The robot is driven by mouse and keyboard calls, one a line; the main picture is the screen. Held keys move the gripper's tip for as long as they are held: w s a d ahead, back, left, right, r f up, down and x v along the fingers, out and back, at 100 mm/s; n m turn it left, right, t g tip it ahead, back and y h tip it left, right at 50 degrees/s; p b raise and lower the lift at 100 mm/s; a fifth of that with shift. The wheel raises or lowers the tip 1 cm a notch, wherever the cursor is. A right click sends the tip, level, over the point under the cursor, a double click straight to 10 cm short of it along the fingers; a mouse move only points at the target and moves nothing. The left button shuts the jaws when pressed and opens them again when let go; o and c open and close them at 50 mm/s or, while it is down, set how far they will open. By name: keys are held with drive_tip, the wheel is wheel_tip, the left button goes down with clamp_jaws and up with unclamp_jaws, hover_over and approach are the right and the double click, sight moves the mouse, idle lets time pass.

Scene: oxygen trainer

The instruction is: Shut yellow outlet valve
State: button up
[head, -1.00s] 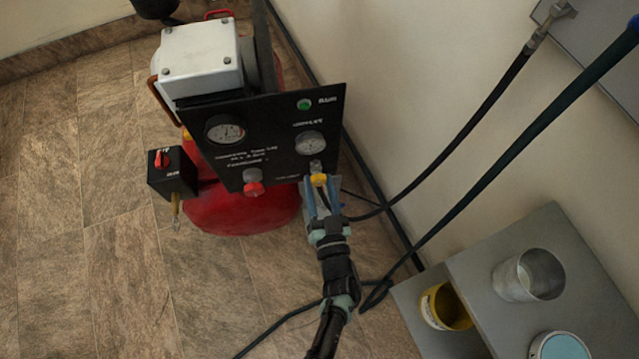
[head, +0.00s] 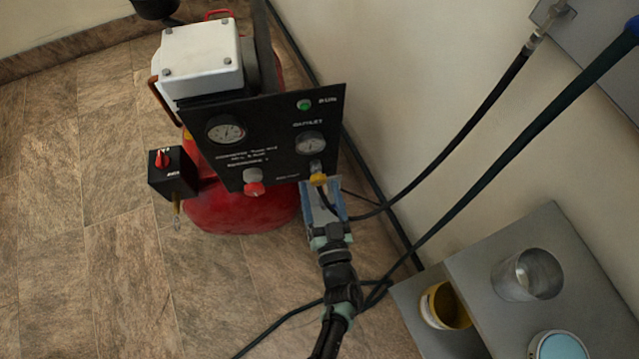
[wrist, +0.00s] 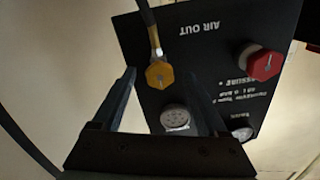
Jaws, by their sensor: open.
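The yellow outlet valve knob (head: 318,180) sits at the lower right of the black panel (head: 280,130), below the right gauge. In the wrist view the yellow knob (wrist: 159,75) shows under a brass fitting and hose, beside the "AIR OUT" label. My gripper (head: 322,196) is open just below and in front of the knob. In the wrist view its two dark fingers (wrist: 161,82) stand to either side of the knob with visible gaps. The fingers appear apart from the knob; the exact depth between them is hard to tell.
A red knob (head: 253,188) sits left of the yellow one. A black switch box (head: 172,171) is at the left of the red tank (head: 240,212). A dark hose (head: 440,138) runs right to the wall. A grey shelf (head: 480,265) with cans stands at the lower right.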

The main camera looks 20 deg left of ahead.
drive_tip(key=p+v, duration=0.1)
drive_tip(key=v, duration=1)
drive_tip(key=shift+s, duration=0.15)
drive_tip(key=shift+d, duration=0.15)
